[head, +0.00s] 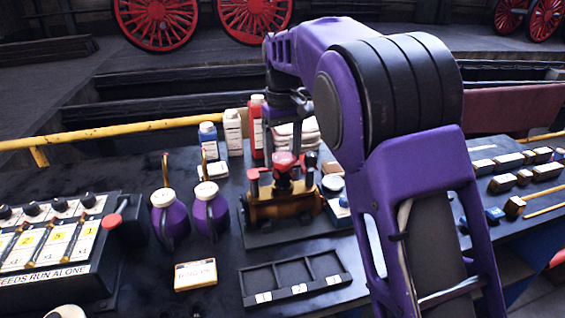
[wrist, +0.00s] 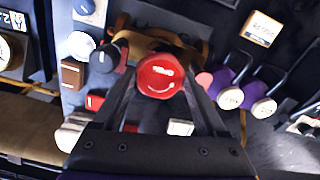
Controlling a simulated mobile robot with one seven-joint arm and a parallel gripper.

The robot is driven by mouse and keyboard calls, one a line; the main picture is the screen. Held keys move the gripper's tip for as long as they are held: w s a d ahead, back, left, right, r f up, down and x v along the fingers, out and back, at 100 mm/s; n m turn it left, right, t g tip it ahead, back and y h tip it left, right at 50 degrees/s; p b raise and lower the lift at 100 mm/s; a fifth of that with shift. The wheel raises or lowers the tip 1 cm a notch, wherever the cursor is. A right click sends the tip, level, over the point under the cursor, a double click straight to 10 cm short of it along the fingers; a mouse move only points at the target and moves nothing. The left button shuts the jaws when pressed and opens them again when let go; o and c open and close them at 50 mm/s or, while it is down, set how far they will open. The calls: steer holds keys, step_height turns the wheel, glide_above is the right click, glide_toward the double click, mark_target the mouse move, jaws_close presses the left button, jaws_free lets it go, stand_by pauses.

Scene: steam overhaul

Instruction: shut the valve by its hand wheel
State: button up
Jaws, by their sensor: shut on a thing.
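The valve is a brass-coloured body (head: 285,206) on a dark base in the middle of the bench in the head view. Its red hand wheel (head: 284,160) is on top, with other red fittings at the sides. In the wrist view the red wheel (wrist: 161,76) faces me, with white lettering and a curved white mark on its face. My gripper (wrist: 160,82) has one finger on each side of the wheel and is shut on it. In the head view my arm comes down from above and behind the valve. The fingers' contact is partly hidden there.
Two purple cans (head: 210,214) stand left of the valve. Several bottles (head: 233,132) stand behind it. A numbered three-part tray (head: 327,284) and a small card (head: 195,274) lie in front. A lever panel (head: 50,240) is at left; small blocks (head: 503,183) lie at right.

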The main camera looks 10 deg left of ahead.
steer(key=shift+c, duration=1)
steer(key=shift+r+m+p, duration=0.25)
steer(key=shift+m+p, duration=1.25)
steer(key=shift+m, duration=0.4)
steer(key=shift+f+m, duration=0.2)
steer(key=shift+m, duration=0.7)
steer(key=shift+p, duration=0.3)
steer(key=shift+r, duration=0.1)
steer(key=m, duration=0.5)
steer(key=shift+m, duration=0.3)
